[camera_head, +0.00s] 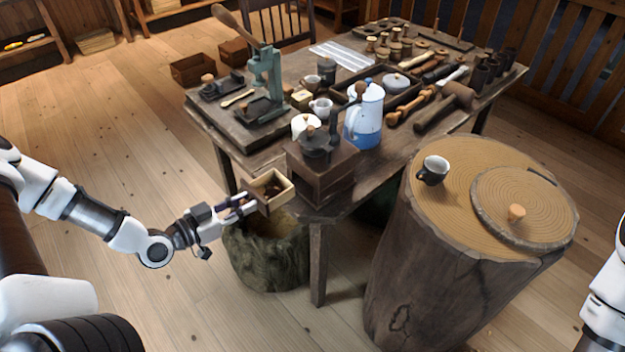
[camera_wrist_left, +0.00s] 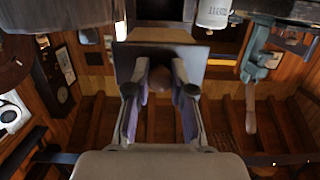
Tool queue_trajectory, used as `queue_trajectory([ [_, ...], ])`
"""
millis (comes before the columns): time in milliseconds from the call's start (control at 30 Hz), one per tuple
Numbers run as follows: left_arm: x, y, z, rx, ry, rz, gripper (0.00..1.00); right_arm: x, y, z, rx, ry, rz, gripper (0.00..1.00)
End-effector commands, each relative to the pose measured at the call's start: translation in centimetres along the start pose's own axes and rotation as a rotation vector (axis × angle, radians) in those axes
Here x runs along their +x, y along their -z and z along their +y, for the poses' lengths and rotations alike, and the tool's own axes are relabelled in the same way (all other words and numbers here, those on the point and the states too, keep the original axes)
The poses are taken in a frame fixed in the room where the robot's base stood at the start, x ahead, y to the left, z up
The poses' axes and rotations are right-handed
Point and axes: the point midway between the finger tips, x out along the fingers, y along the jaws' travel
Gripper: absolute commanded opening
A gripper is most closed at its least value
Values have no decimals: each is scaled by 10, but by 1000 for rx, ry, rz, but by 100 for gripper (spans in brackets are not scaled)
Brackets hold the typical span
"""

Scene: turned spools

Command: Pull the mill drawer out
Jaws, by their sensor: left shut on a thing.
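The wooden coffee mill (camera_head: 320,174), a dark box with a crank on top, stands at the near corner of the table. Its pale-rimmed drawer (camera_head: 283,195) sticks out of the mill's left side, open at the top, with dark contents inside. My left gripper (camera_head: 248,201) is at the drawer's front, shut on its knob. In the left wrist view the round drawer knob (camera_wrist_left: 160,78) sits between the two fingers, in front of the drawer's front panel. The right arm shows only at the right edge; its gripper is out of view.
A blue and white pot (camera_head: 364,117) stands close behind the mill. Cups, a green press (camera_head: 266,82) and turned pieces crowd the table (camera_head: 205,120).

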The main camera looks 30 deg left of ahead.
Motion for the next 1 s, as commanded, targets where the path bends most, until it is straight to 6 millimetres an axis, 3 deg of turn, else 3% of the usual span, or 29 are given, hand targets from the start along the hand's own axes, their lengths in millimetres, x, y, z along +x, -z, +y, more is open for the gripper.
queue_trajectory([
  [1000, 1, -5, -60, 2, 1, 0, 0, -15, 0, 0, 0, 0, 0, 100],
])
